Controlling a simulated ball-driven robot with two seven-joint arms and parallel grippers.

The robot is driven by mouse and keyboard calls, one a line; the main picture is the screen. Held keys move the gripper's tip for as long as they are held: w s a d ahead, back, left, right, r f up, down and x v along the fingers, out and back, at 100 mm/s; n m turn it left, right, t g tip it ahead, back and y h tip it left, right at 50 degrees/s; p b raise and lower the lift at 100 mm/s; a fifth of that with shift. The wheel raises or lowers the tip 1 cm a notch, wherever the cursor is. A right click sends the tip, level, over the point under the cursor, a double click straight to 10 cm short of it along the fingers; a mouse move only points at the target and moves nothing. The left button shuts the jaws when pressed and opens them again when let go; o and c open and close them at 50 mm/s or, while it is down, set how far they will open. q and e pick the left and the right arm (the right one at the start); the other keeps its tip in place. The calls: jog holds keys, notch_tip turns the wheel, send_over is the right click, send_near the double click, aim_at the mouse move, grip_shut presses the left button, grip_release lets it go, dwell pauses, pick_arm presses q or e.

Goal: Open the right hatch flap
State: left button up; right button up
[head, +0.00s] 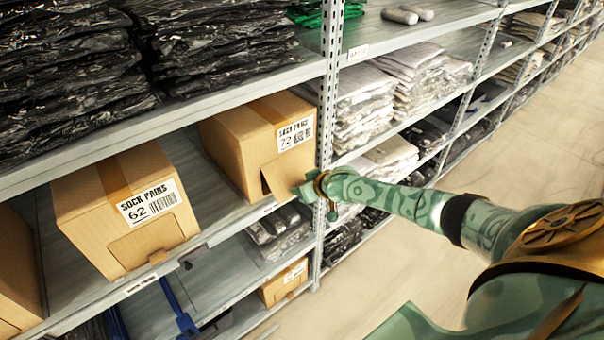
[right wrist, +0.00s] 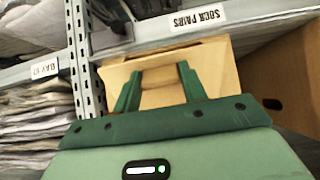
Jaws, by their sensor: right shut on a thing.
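The right box (head: 235,150) is a brown cardboard carton labelled "SOCK PAIRS 72" on the middle shelf. Its hatch flap (head: 283,176) is on the front face, tilted outward, with a narrow dark gap at its left side. My right gripper (head: 306,190) is at the flap's lower right edge, beside the shelf post. In the right wrist view, my right gripper (right wrist: 159,82) has both green fingers against the cardboard flap (right wrist: 165,58) and is shut on it. The fingertips are partly hidden in the head view. My left gripper is not in view.
A second carton (head: 125,215) labelled "SOCK PAIRS 62" stands to the left with its hatch closed. The perforated shelf post (head: 329,90) is close to my right gripper. Bagged clothes (head: 365,105) fill the bay beyond. The aisle floor (head: 340,290) is clear.

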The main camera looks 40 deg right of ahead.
jog(key=shift+s+d+r+p, duration=0.1)
jog(key=shift+s+r+p, duration=0.05)
jog(key=shift+r+p, duration=0.4)
jog(key=shift+s+r+p, duration=0.1)
jog(key=shift+r+p, duration=0.35)
jog(key=shift+r, duration=0.4)
jog(key=o, duration=1.4)
jog(key=shift+f, duration=0.2)
jog(key=shift+s, duration=0.1)
jog(key=p+v, duration=0.3)
jog(key=v, duration=1.3)
jog(key=shift+s+d+p, duration=0.1)
jog(key=shift+p, duration=0.25)
